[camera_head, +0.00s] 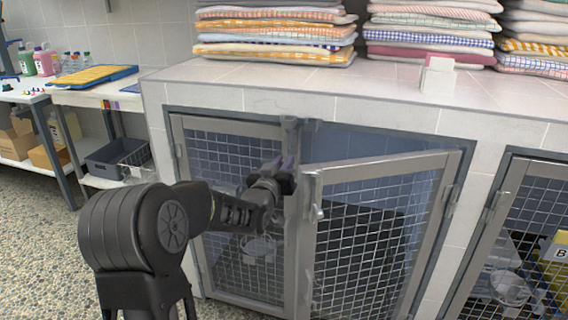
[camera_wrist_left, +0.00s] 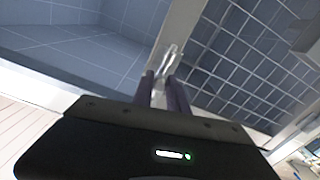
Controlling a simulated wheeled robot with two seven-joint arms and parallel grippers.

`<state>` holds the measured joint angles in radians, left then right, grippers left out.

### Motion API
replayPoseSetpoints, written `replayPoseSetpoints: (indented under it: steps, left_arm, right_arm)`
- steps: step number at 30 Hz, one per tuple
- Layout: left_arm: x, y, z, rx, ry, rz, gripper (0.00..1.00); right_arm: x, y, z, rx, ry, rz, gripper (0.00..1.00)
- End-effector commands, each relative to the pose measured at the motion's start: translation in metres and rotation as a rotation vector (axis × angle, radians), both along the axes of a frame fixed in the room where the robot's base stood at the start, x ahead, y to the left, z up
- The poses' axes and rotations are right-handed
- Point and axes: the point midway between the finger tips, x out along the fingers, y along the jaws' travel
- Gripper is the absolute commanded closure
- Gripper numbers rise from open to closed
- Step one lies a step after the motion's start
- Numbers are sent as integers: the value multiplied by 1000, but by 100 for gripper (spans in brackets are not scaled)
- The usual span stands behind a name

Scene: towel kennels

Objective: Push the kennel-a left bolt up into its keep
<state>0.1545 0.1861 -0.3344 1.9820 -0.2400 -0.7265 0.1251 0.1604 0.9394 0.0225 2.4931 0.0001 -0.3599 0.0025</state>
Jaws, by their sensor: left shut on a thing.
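Kennel-a has a left mesh door (camera_head: 235,215), which stands in its frame, and a right mesh door (camera_head: 365,240), which stands ajar. My left gripper (camera_head: 287,168) is at the upper inner edge of the left door. In the left wrist view the two dark fingers (camera_wrist_left: 164,92) are closed around the metal bolt (camera_wrist_left: 169,60), whose end sticks out past the fingertips. The arm and gripper hide most of the bolt in the head view. A small metal fitting, probably the keep (camera_head: 291,124), is on the top frame above the gripper. My right gripper is not in view.
The right door's edge, with its own bolt (camera_head: 315,212), is close beside my left gripper. Another mesh kennel (camera_head: 525,245) stands at the right.

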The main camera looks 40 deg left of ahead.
Motion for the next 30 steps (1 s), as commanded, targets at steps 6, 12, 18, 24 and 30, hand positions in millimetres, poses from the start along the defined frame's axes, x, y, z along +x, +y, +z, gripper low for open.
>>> replayPoseSetpoints:
  steps: [6, 12, 18, 24, 30]
  left_arm:
    - [0, 0, 0, 0, 0, 0, 100]
    - [0, 0, 0, 0, 1, 0, 100]
    - [0, 0, 14, 0, -3, 1, 100]
    - [0, 0, 39, 0, -7, 0, 100]
    - [1, 0, 39, 2, -8, 0, 100]
  right_arm:
    - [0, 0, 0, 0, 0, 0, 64]
    - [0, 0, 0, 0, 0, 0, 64]
    - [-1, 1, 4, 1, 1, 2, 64]
    - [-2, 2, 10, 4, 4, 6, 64]
    - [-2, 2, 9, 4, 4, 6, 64]
